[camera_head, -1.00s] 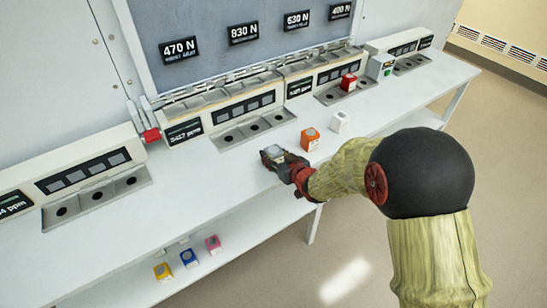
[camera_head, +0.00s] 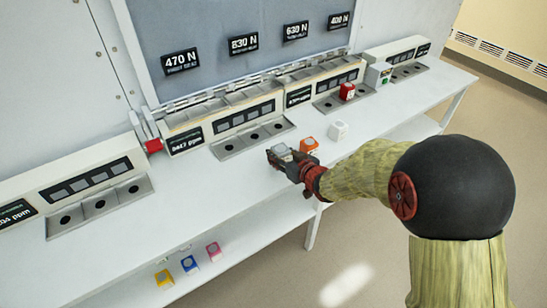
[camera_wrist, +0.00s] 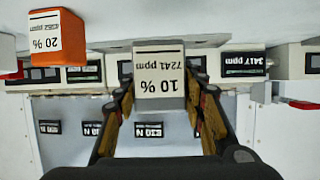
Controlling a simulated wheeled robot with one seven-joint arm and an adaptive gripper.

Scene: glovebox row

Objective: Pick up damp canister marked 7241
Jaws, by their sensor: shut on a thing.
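The grey canister (camera_wrist: 159,78) is in the middle of the wrist view, upside down in that picture. Its white label reads 10 % and 7241 ppm. My gripper (camera_wrist: 160,98) is shut on it, with one finger on each side. In the head view my gripper (camera_head: 285,157) is over the front part of the white bench, and the grey top of the canister (camera_head: 281,150) shows between the fingers. Whether the canister clears the bench is hard to tell.
An orange canister (camera_head: 309,145), labelled 20 %, stands close beside my gripper. A white canister (camera_head: 338,131) and a red canister (camera_head: 347,91) are farther right. Three-hole trays (camera_head: 252,139) line the bench back. Yellow, blue and pink canisters (camera_head: 214,251) sit on the lower shelf.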

